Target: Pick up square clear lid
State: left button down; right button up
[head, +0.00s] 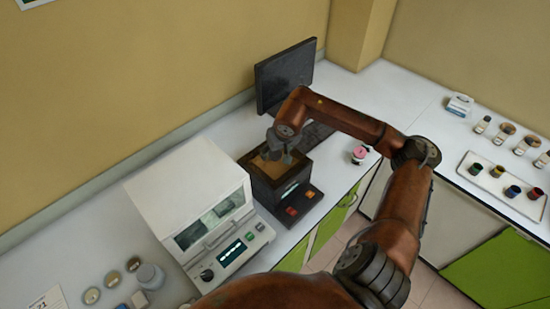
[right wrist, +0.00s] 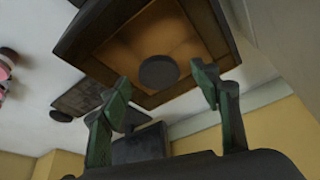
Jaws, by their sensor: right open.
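A dark square box-shaped device (head: 264,185) stands on the white bench in the head view, with a brownish top opening. In the right wrist view its square frame (right wrist: 95,22) surrounds an amber-brown area with a round dark grey disc (right wrist: 158,72) in the middle. The amber area may be seen through the clear lid; I cannot make out the lid's edges for certain. My right gripper (head: 279,152) is above the device, its green-padded fingers (right wrist: 163,92) apart and empty, on either side of the disc in the wrist view. My left gripper is not in view.
A white instrument (head: 195,195) with a display stands left of the device. A black monitor (head: 286,75) is behind it, and a pink-topped container (head: 359,154) is to its right. A tray (head: 487,194) of small jars lies on the right bench.

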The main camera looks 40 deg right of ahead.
jog(key=shift+w+d+f, duration=0.1)
jog(key=shift+w+f, duration=0.15)
jog(key=shift+f, duration=0.7)
jog(key=shift+w+d+f, duration=0.1)
jog(key=shift+d+f, duration=0.05)
jog(key=shift+f, duration=0.05)
jog(key=c, duration=1.4)
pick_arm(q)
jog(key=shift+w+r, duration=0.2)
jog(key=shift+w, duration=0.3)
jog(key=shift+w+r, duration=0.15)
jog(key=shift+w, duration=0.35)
pick_arm(e)
grip_shut()
